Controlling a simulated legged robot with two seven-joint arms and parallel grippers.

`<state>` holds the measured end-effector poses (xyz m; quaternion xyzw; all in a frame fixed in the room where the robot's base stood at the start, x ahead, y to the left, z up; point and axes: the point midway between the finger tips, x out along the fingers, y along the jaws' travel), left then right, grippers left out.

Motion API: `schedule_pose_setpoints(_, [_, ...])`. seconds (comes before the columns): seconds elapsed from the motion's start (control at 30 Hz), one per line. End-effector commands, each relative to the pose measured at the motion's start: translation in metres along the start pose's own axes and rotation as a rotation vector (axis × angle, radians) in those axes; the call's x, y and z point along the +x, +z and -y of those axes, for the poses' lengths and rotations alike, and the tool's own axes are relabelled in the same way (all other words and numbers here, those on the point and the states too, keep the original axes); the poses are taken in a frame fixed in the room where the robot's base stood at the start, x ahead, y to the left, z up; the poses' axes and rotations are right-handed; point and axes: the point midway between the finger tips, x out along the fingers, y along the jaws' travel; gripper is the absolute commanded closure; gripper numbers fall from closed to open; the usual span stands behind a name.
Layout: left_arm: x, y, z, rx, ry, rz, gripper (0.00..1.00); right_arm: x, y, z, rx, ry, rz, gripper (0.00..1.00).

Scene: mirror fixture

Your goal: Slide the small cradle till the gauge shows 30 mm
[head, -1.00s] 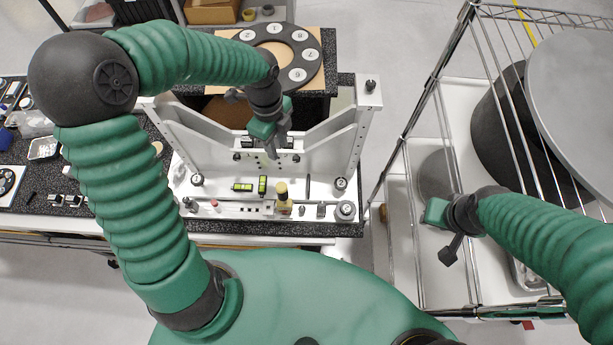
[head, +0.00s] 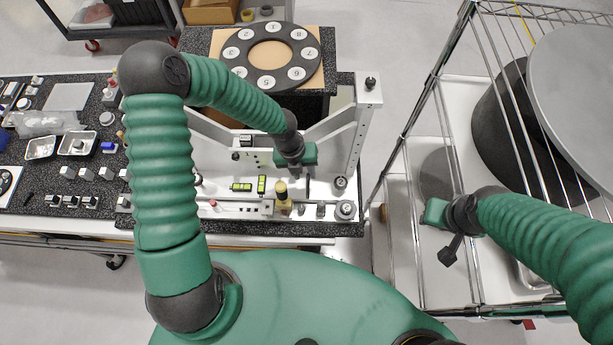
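The white mirror fixture (head: 366,105) stands on a speckled bench, with angled side braces and a base rail in front. My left gripper (head: 296,182) points down over its middle-right part, above the base. Its fingers are dark and small, and I cannot tell how far apart they are or whether they touch anything. My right gripper (head: 450,248) hangs by the wire rack, away from the fixture. The small cradle and the gauge cannot be picked out clearly, and no scale reading is legible. My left arm covers part of the fixture's left side.
A numbered ring (head: 236,66) lies behind. Metal trays (head: 77,143) and small parts cover the left bench. The wire rack (head: 425,110) stands at right.

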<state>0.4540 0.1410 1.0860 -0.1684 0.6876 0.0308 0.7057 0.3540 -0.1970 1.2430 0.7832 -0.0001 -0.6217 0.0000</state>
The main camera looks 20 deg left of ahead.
Motion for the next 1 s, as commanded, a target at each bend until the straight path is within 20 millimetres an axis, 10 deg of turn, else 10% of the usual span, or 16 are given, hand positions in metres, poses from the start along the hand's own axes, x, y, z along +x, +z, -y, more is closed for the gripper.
schedule_pose_setpoints(0.53, [0.041, 0.000, -0.001, 0.000, 0.001, 0.001, 0.68, -0.004, -0.001, 0.000, 0.000, 0.000, 0.000, 0.68])
schedule_pose_setpoints(0.8, [0.041, 0.000, 0.000, 0.000, 0.001, 0.001, 1.00, -0.004, -0.001, 0.000, 0.000, 0.000, 0.000, 0.68])
schedule_pose_setpoints(1.0, [0.041, 0.000, -0.001, -0.001, 0.001, 0.001, 1.00, -0.004, -0.001, 0.000, 0.000, 0.000, 0.000, 0.68])
